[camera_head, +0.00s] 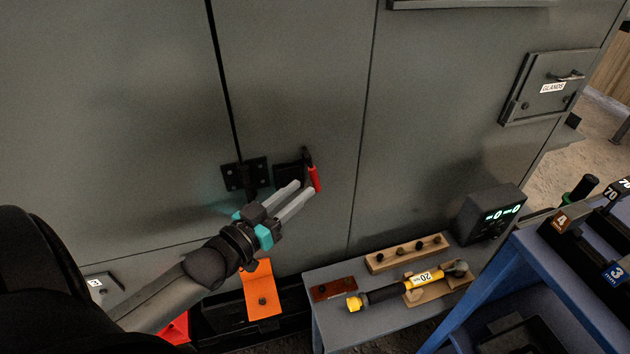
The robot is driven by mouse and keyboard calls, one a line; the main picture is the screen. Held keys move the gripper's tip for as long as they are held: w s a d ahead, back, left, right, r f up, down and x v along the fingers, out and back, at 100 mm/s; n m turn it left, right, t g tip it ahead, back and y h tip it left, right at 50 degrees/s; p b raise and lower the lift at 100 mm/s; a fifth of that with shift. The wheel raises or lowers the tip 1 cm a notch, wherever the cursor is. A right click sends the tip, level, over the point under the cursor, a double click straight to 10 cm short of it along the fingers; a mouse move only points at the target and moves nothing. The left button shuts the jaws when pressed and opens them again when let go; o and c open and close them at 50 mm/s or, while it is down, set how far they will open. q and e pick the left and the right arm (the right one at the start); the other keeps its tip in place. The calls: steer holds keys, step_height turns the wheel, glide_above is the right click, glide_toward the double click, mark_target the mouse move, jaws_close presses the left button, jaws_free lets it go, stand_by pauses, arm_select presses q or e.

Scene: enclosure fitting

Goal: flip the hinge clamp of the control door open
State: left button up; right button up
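The hinge clamp is a small black fitting (291,172) on the grey cabinet front, with a red handle (314,178) at its right end. A black hinge plate (242,175) sits just left of it, across the dark door seam. My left gripper (303,194) reaches up from the lower left. Its two pale fingers are apart, with a gap between them, and the tips are close below and left of the red handle. I cannot tell whether a finger touches the handle. My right gripper is not in view.
A grey bench (385,315) stands below, holding a yellow and black tool (404,290) and wooden blocks. An orange piece (262,296) is left of it. A display box (491,214) and blue cart (545,262) are at the right. The GLANDS panel (547,88) is upper right.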

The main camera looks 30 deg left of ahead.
mark_target(315, 178)
arm_select(q)
steer(key=shift+w+d+b, duration=0.2)
steer(key=shift+w+b, duration=0.2)
steer(key=shift+w, duration=1.05)
steer(key=shift+w+d+b, duration=0.2)
steer(key=shift+w+b, duration=0.15)
steer(key=shift+w, duration=1.1)
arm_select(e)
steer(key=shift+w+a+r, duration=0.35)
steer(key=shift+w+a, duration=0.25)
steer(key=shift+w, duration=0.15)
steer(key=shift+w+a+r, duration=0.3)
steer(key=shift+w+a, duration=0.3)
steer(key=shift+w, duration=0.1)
arm_select(q)
steer(key=shift+c, duration=0.4)
jaws_close()
